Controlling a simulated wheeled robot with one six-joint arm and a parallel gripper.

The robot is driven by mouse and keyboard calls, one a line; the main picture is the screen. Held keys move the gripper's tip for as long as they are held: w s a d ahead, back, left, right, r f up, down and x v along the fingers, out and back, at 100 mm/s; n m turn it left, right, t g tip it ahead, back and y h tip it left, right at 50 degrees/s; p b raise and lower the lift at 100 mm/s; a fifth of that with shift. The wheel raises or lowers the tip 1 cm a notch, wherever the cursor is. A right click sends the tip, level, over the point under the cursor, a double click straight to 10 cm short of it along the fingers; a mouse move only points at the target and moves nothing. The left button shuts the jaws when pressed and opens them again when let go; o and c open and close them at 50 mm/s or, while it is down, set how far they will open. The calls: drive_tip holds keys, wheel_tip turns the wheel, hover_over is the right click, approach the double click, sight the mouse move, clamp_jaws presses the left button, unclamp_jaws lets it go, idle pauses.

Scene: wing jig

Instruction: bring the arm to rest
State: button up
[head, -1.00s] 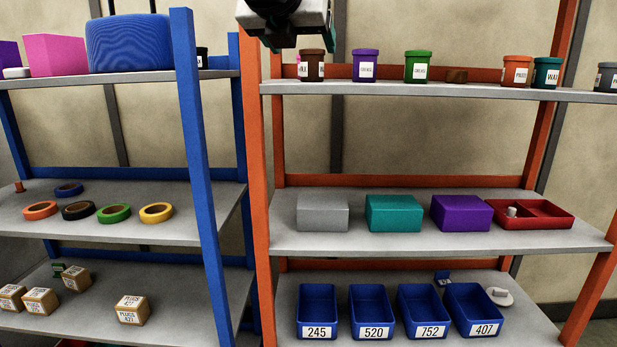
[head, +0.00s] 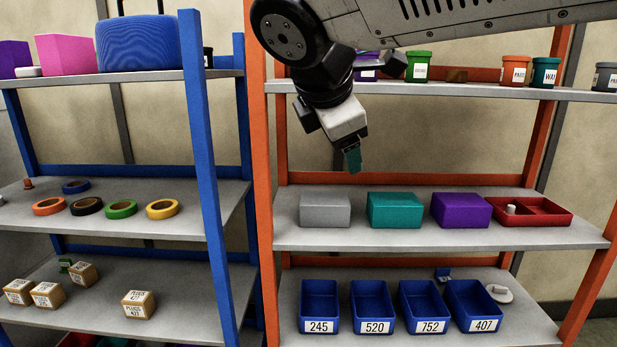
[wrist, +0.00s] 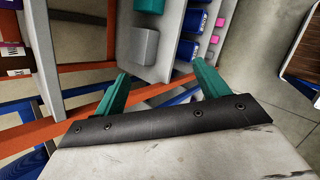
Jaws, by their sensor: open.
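My gripper (head: 353,160) hangs from my arm at the upper middle of the head view, in front of the orange-framed shelf unit and above its middle shelf. Its teal fingers show in the wrist view (wrist: 158,88), spread apart with nothing between them. The grey box (head: 325,209) stands on the middle shelf below the gripper, clear of the fingers. It also shows beyond the fingers in the wrist view (wrist: 145,46).
On the middle shelf (head: 400,238) are a teal box (head: 394,210), a purple box (head: 460,210) and a red divided tray (head: 549,222). Several blue numbered bins (head: 320,302) stand below. A blue post (head: 202,150) of the left shelf unit stands near the orange post (head: 262,200).

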drive_tip(key=s+d+f+m+g+y, duration=0.3)
drive_tip(key=s+d+f+m+g, duration=0.3)
drive_tip(key=s+d+f+m, duration=1.4)
drive_tip(key=shift+s+d+m+g, duration=0.4)
drive_tip(key=shift+s+d+m, duration=0.25)
drive_tip(key=shift+s, duration=0.5)
